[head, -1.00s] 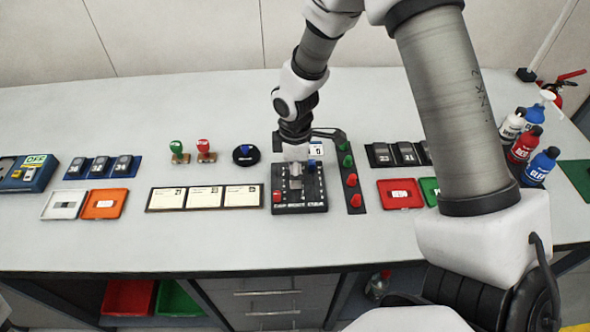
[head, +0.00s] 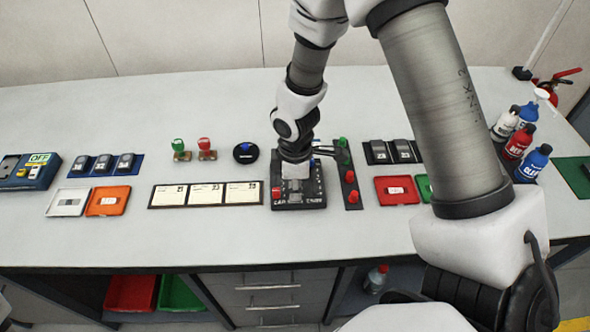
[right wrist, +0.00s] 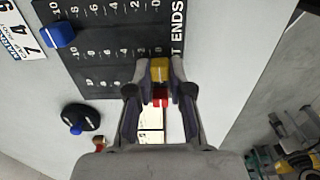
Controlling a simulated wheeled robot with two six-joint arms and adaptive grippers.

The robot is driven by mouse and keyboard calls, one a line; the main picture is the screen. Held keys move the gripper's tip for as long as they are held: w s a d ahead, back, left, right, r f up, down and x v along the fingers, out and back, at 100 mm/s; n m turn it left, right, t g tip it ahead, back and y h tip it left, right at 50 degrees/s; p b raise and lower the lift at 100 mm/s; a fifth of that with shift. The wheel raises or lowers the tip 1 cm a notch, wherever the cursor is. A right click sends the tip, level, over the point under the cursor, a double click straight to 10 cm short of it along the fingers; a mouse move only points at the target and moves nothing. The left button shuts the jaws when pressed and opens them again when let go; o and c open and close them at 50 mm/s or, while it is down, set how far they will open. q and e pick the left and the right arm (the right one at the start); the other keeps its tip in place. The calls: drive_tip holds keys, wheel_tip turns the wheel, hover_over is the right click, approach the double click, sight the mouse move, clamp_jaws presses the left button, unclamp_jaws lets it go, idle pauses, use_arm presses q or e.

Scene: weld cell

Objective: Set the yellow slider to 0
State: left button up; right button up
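The yellow slider knob (right wrist: 160,70) shows in the right wrist view between the fingertips of my right gripper (right wrist: 160,72). The fingers lie along both its sides and appear shut on it. The knob is near the lettered end of the black slider panel (right wrist: 105,45), by the 0 end of its scale; the exact mark beneath is hidden. In the head view my right gripper (head: 296,170) is over the black panel (head: 300,201) and hides the knob. My left gripper is not in view.
A blue slider knob (right wrist: 58,34) sits at the other end of the panel. A red knob (right wrist: 160,97) is close by the fingers. A strip of red and green knobs (head: 350,176) stands right of the panel, and white cards (head: 207,194) lie left.

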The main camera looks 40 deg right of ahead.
drive_tip(key=o, duration=0.4)
drive_tip(key=shift+s+f, duration=0.2)
drive_tip(key=shift+s, duration=0.1)
drive_tip(key=shift+a, duration=0.1)
drive_tip(key=shift+r, duration=0.1)
wheel_tip(320, 180, up, 12)
drive_tip(key=shift+w, duration=0.1)
